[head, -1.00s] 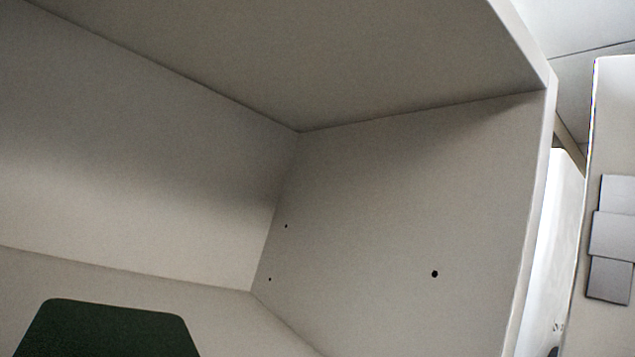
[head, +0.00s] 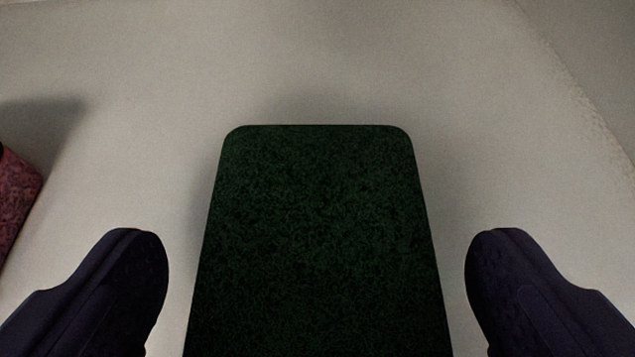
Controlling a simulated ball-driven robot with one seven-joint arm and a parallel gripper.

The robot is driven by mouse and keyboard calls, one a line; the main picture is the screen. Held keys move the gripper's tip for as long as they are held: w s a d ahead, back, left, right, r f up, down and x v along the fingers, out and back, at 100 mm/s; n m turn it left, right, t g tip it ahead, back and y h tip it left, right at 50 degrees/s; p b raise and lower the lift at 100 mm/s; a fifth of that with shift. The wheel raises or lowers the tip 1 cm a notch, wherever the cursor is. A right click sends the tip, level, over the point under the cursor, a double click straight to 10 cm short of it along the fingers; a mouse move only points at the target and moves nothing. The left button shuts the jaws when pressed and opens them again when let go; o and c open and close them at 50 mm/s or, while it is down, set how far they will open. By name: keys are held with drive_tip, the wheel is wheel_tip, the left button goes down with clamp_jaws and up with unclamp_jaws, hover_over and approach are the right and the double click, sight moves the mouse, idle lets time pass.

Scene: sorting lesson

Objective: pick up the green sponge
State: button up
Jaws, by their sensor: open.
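The green sponge (head: 317,235) is a dark green block with rounded far corners in the middle of the head view. Its near end runs out of the bottom of the picture. My gripper (head: 317,275) is open, with one dark finger to the left of the sponge and one to the right. A strip of pale surface shows between each finger and the sponge, so neither finger appears to touch it.
The sponge is on a pale shelf surface (head: 320,60). A reddish speckled object (head: 14,205) is partly in view at the left edge. A pale side wall (head: 605,70) rises at the upper right. The surface beyond the sponge is clear.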

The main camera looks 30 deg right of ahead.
drive_tip(key=shift+w+d+f, duration=0.25)
drive_tip(key=shift+w, duration=0.2)
drive_tip(key=c, duration=1.1)
drive_tip(key=shift+o, duration=0.2)
